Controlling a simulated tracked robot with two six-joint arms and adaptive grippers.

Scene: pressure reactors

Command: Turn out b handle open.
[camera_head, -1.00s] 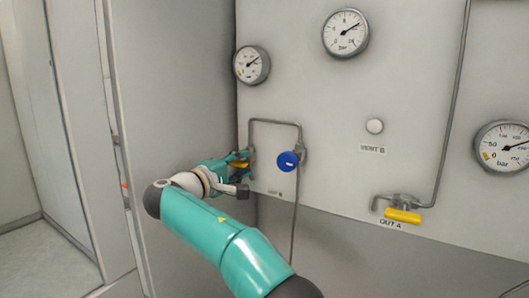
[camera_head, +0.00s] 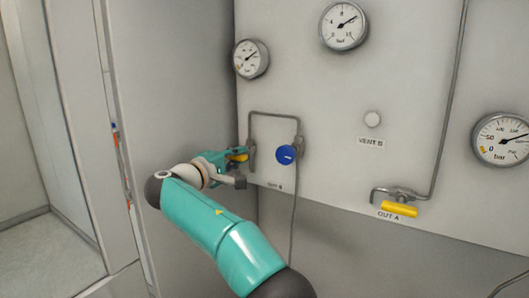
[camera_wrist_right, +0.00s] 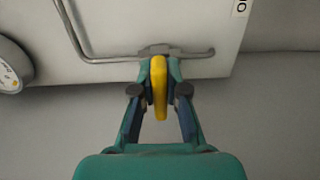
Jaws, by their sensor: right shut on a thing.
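The out b handle (camera_wrist_right: 159,88) is a yellow lever on a small grey valve on the panel's lower edge. In the wrist view it stands between the two fingers of my right gripper (camera_wrist_right: 159,95), which is shut on it. In the head view the right gripper (camera_head: 236,158) is at the panel's left edge, and only a little yellow of the handle (camera_head: 241,157) shows between the fingers. The gripper hides most of the valve. The left gripper is not in view.
A round blue knob (camera_head: 287,154) sits just right of the gripper on the bent pipe (camera_head: 274,113). A yellow out A handle (camera_head: 399,209) is farther right. Gauges (camera_head: 344,26) are above. A grey cabinet wall (camera_head: 175,90) stands close on the left.

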